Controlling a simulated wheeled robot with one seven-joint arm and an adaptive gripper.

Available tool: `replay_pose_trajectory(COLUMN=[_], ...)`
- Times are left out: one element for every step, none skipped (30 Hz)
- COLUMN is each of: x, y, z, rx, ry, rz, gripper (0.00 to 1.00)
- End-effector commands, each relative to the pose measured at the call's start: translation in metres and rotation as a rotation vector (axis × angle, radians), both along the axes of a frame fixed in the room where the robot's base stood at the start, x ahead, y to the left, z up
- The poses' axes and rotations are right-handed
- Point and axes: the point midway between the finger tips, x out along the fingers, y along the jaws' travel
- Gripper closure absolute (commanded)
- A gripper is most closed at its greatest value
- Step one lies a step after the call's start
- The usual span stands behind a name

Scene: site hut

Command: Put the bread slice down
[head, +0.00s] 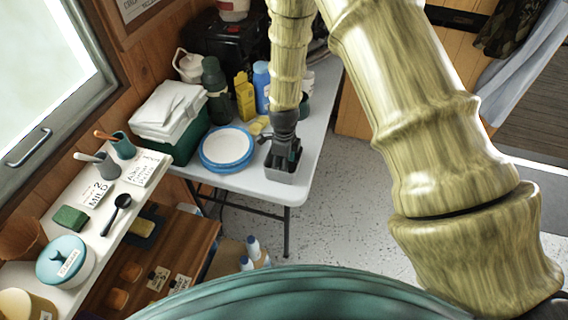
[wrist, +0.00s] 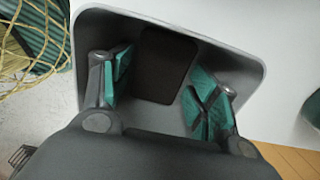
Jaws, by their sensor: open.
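A dark brown slab, which looks like the bread slice (wrist: 166,62), lies in the grey bin (wrist: 250,62) in the wrist view. My gripper (wrist: 162,92) is open, with its green-padded fingers spread apart inside the bin, one on each side of the slab. No finger appears to touch the slab. In the head view my gripper (head: 284,155) points down into the grey bin (head: 284,178) at the front right of the white table (head: 258,185). The slab cannot be made out there.
A blue-rimmed plate stack (head: 228,147) stands just left of the bin. Behind it are a yellow container (head: 245,98), a blue bottle (head: 261,85) and a green box (head: 180,140) with white cloths. A shelf with cups and a lidded pot (head: 66,262) is at left.

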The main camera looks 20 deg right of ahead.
Motion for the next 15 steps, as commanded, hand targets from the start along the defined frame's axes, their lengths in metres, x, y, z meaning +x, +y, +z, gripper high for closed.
replay_pose_trajectory(x=[0.001,0.001,0.001,0.001,0.001,0.001,0.001,0.001,0.001,0.001,0.001,0.001,0.001,0.001,0.001], y=[0.0,0.0,0.0,0.0,0.0,0.0,0.0,0.0,0.0,0.0,0.0,0.0,0.0,0.0,0.0], z=[0.003,0.006,0.01,0.013,0.016,0.021,0.024,0.028,0.033,0.037,0.04,0.045,0.049,0.053,0.058], rx=[-0.001,0.0,-0.001,-0.001,0.0,-0.001,-0.001,0.0,-0.001,-0.001,-0.001,-0.001,0.0,0.0,0.0], ry=[-0.001,-0.002,-0.003,-0.003,-0.004,-0.004,-0.003,-0.002,-0.003,-0.004,-0.003,-0.003,-0.004,-0.004,-0.004], rz=[0.0,0.0,-0.001,-0.001,0.0,0.0,0.001,0.0,0.0,0.0,0.0,0.0,0.0,0.0,0.0], gripper=[0.4,0.4,0.4,0.4,0.4,0.4,0.4,0.4,0.4,0.4,0.4,0.4,0.4,0.4,0.4])
